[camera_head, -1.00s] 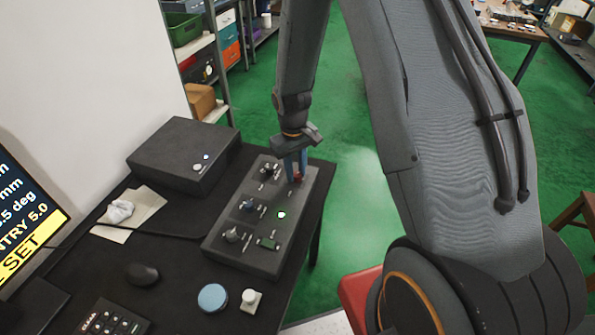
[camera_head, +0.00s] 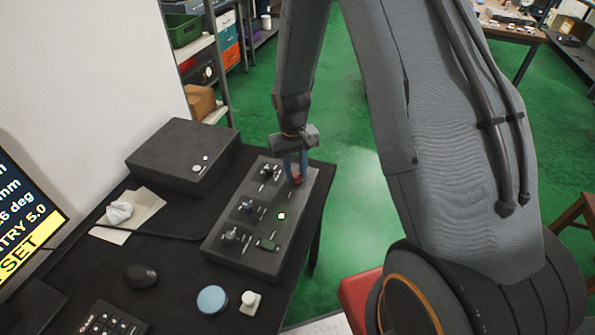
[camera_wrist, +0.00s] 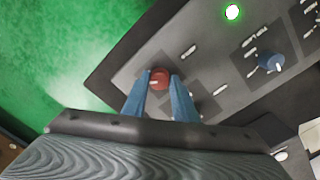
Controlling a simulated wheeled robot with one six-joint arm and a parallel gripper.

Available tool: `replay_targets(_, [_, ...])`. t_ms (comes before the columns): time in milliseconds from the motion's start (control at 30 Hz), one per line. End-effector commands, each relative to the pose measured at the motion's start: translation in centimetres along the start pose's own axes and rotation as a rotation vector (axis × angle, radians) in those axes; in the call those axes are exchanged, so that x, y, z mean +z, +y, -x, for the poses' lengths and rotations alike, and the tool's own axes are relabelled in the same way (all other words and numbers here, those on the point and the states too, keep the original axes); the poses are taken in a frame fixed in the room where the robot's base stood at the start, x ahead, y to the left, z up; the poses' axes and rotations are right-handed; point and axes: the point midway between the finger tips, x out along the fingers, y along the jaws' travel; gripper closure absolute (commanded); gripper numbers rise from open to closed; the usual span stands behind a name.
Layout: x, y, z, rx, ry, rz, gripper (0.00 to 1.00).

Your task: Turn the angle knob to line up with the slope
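The control panel (camera_head: 225,252) is a dark sloped box on the desk with several knobs and small switches. A red knob (camera_wrist: 160,78) with a pale pointer line sits near its far right corner; it also shows in the head view (camera_head: 297,179). My gripper (camera_wrist: 161,77) has its two blue fingers on either side of this knob, close against it, and appears shut on it. Labels are too small to read. The screen (camera_head: 25,215) at the left edge is cut off; it shows a line ending in "deg" and a yellow bar.
A blue knob (camera_wrist: 272,62) and a lit lamp (camera_head: 281,216) are on the panel. A dark box (camera_head: 180,158) stands behind it.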

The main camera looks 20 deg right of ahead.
Motion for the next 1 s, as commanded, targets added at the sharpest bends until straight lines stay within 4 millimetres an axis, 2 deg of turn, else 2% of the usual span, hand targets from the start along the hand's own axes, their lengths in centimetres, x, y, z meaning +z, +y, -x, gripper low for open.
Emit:
replay_targets(33, [0.1, -0.1, -0.1, 0.0, -0.003, 0.001, 0.66])
replay_targets(100, [0.1, 0.0, -0.1, 0.0, -0.002, 0.001, 0.57])
replay_targets(467, [-0.1, 0.1, 0.4, 0.0, 0.002, 0.0, 0.57])
replay_targets(1000, [0.0, 0.0, 6.9, 0.0, 0.002, 0.0, 0.57])
